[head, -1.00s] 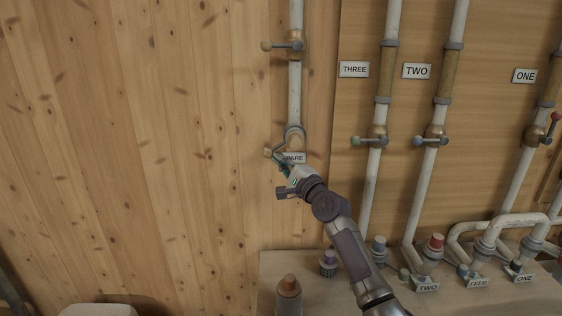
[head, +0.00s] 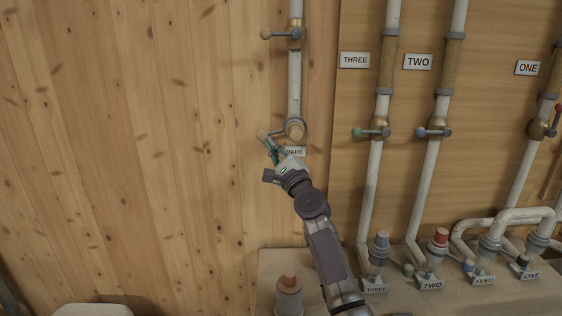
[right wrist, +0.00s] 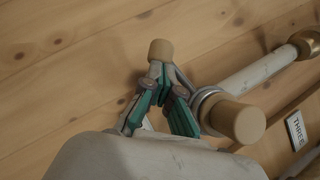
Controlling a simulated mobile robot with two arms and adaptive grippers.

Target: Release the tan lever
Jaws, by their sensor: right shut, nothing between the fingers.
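A tan-knobbed lever (head: 262,134) sits beside the tan-capped lower end (head: 295,131) of the leftmost pipe, above the SPARE label. In the right wrist view its tan knob (right wrist: 160,49) is just beyond my fingertips, and the tan cap (right wrist: 238,122) is to the right. My right gripper (head: 271,146) is just below the knob and is shut with nothing held. In the wrist view its green-lined fingers (right wrist: 159,80) meet close to the knob; whether they touch the lever is unclear. A second tan-knobbed lever (head: 265,34) is higher on the same pipe. My left gripper is not in view.
The SPARE label (head: 295,152) is partly hidden by my right gripper. Pipes labelled THREE (head: 355,60), TWO (head: 418,62) and ONE (head: 527,68) stand to the right with their own levers. A ledge (head: 420,298) with capped fittings is below. The plank wall at left is clear.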

